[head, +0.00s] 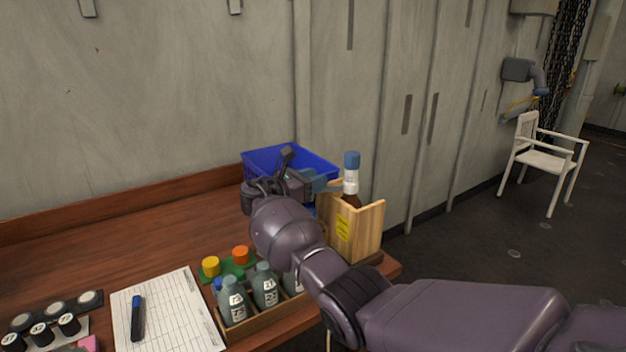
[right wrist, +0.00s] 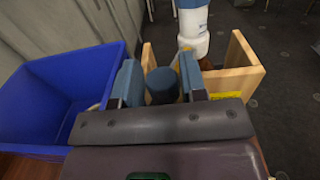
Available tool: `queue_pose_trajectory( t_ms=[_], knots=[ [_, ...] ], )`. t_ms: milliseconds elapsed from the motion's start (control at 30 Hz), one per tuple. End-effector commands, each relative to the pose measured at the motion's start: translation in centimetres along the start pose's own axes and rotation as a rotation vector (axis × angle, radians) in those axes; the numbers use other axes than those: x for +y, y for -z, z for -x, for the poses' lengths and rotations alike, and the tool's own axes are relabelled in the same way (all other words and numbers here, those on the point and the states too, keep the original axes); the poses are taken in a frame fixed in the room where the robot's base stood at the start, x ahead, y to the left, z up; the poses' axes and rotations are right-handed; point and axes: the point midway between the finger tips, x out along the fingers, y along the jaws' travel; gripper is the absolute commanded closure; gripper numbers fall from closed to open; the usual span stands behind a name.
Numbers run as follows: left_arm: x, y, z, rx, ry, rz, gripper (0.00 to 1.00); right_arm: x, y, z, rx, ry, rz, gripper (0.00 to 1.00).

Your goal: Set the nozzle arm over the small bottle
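A brown bottle with a white neck and blue cap (head: 351,161) stands in an open wooden holder (head: 367,232) at the table's right end. My right gripper (head: 322,182) is just left of it. In the right wrist view, its blue-grey fingers (right wrist: 162,80) stand on either side of a dark, round-topped thing (right wrist: 162,86); I cannot tell whether they press on it. The bottle's white neck (right wrist: 193,32) is just beyond. Several small grey-green bottles (head: 265,286) stand in a tray below my right arm, which partly hides them. I cannot make out a nozzle arm for certain. My left gripper is out of view.
A blue bin (head: 262,160) is behind my right gripper, against the wall; it appears empty in the wrist view (right wrist: 30,105). The table's back left is clear.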

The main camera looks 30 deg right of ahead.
Motion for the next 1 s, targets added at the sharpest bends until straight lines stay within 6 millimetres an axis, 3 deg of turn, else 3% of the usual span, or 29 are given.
queue_pose_trajectory(
  t_ms=[100,467,1000],
  knots=[
    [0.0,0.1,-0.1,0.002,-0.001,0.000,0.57,-0.2,0.6,-0.2,0.005,0.005,0.007,0.44],
    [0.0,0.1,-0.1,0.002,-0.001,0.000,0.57,-0.1,0.5,0.6,0.005,0.001,0.006,0.44],
    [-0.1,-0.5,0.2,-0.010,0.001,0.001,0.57,0.0,0.1,9.4,0.001,-0.002,0.002,0.44]
  ],
)
